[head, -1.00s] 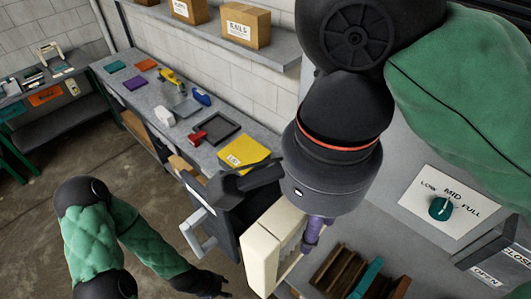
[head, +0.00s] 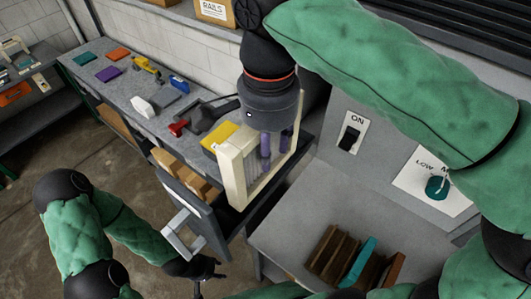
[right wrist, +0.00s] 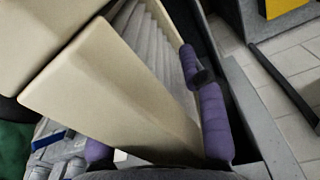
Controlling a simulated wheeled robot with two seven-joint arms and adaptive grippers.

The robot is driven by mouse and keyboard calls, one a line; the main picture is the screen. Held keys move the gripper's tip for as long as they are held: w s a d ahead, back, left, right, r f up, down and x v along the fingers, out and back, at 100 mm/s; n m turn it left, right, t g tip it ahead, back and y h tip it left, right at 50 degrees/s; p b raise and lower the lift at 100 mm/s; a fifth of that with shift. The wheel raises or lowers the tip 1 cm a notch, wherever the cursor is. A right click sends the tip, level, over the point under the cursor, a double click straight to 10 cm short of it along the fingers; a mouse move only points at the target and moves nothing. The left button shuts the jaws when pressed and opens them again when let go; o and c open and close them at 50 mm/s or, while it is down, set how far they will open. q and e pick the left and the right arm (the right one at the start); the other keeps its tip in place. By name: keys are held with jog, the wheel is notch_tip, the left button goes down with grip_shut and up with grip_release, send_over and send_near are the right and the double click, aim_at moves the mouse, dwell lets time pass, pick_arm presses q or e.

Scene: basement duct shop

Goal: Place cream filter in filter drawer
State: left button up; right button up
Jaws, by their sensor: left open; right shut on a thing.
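My right gripper (head: 275,146), with purple fingers, is shut on the cream filter (head: 234,172), a cream frame with pale pleats. The filter is upright over the open dark filter drawer (head: 203,225), behind its front panel. Its lower edge is partly hidden by the drawer wall, and I cannot tell whether it rests on the drawer floor. In the right wrist view the filter (right wrist: 110,85) fills the left and middle, beside the drawer's grey rim (right wrist: 245,115). My left gripper (head: 203,275) is open and empty, just below the drawer's grey handle (head: 181,236).
A grey cabinet (head: 285,225) stands right of the drawer, with brown and teal slats (head: 355,262), an ON switch (head: 350,138) and a teal dial (head: 437,187). A workbench (head: 125,95) with tools and a yellow item (head: 219,135) runs behind the drawer. Floor is free at left.

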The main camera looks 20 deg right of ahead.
jog(key=shift+w+f, duration=0.5)
jog(key=shift+f, duration=0.1)
jog(key=shift+w+f+p, duration=0.2)
jog(key=shift+f, duration=0.85)
jog(key=shift+w+f+p, duration=0.2)
jog(key=shift+f, duration=0.8)
jog(key=shift+f, duration=0.15)
jog(key=o, duration=1.2)
notch_tip(320, 180, up, 12)
jog(key=shift+r, duration=0.2)
